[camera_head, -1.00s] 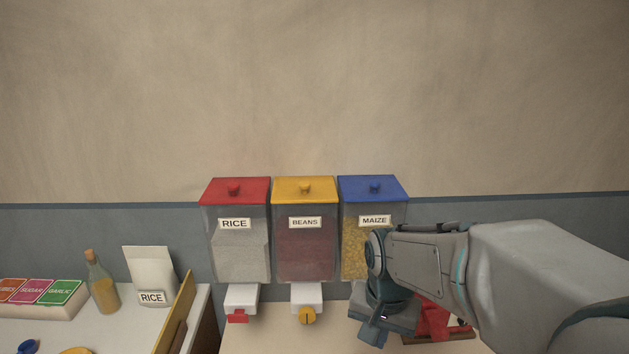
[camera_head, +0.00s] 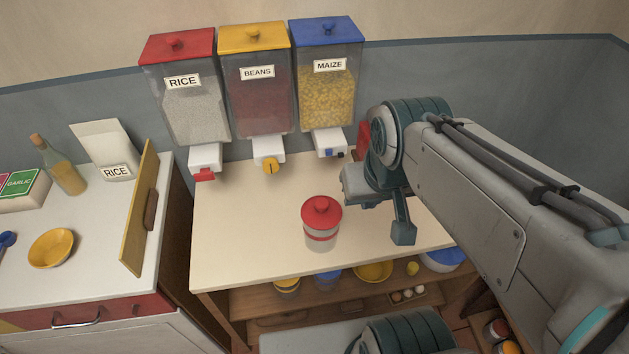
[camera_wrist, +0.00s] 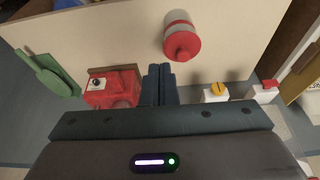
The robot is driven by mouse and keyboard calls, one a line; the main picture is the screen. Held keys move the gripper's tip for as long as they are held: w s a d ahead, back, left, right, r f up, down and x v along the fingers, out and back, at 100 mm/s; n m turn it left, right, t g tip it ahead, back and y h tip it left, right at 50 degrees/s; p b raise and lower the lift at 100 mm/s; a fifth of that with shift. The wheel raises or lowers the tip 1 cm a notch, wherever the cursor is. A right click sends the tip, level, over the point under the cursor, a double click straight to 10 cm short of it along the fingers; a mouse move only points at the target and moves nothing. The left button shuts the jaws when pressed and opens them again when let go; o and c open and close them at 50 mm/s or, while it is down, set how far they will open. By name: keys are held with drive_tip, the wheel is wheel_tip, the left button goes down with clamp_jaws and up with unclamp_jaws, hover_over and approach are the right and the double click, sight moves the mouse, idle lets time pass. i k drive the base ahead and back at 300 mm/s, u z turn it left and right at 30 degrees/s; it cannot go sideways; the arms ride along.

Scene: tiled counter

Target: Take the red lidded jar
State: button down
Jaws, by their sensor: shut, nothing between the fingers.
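The red lidded jar (camera_head: 321,224) stands upright on the pale counter, with a red lid and knob, a clear body and a red band. It also shows in the wrist view (camera_wrist: 180,38), at the top right of centre. My gripper (camera_head: 404,235) is above the counter to the right of the jar, apart from it. In the wrist view its fingers (camera_wrist: 158,72) are together with nothing between them, and the jar lies beyond and to the right of their tips.
Rice (camera_head: 193,113), beans (camera_head: 260,95) and maize (camera_head: 327,92) dispensers hang on the wall behind. A red machine (camera_wrist: 112,90) stands beside my fingers. A yellow board (camera_head: 139,215) stands upright at the left. The counter (camera_head: 245,215) left of the jar is clear.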

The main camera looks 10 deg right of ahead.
sight(317, 241)
drive_tip(key=z, duration=2.4)
drive_tip(key=k, duration=1)
drive_tip(key=u, duration=0.8)
